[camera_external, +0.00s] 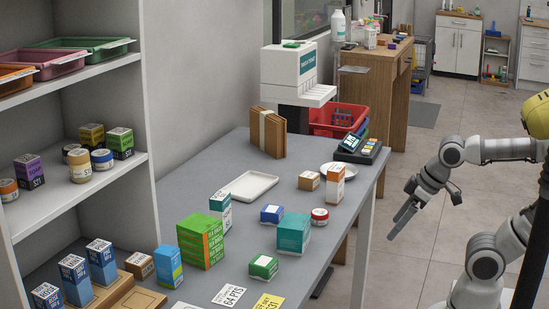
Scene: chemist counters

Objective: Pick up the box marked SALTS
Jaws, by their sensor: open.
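No label legibly reads SALTS at this size, so I cannot tell which box it is. On the grey counter (236,178) stand a teal box with a pale base (293,233), a low green box (263,267), a small blue box (271,214), a white-and-teal box (221,208), an orange-and-white box (335,187) and a blue-and-green box (168,267). My gripper (399,225) is open and empty. It hangs in the air to the right of the counter, apart from all the boxes, its fingers pointing down and left.
A large green pack (200,241), a white tray (250,187), a red-lidded jar (320,216), a brown box (309,181) and a card terminal (358,149) share the counter. Price cards (229,295) lie at its front. A shelf unit (148,120) stands left.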

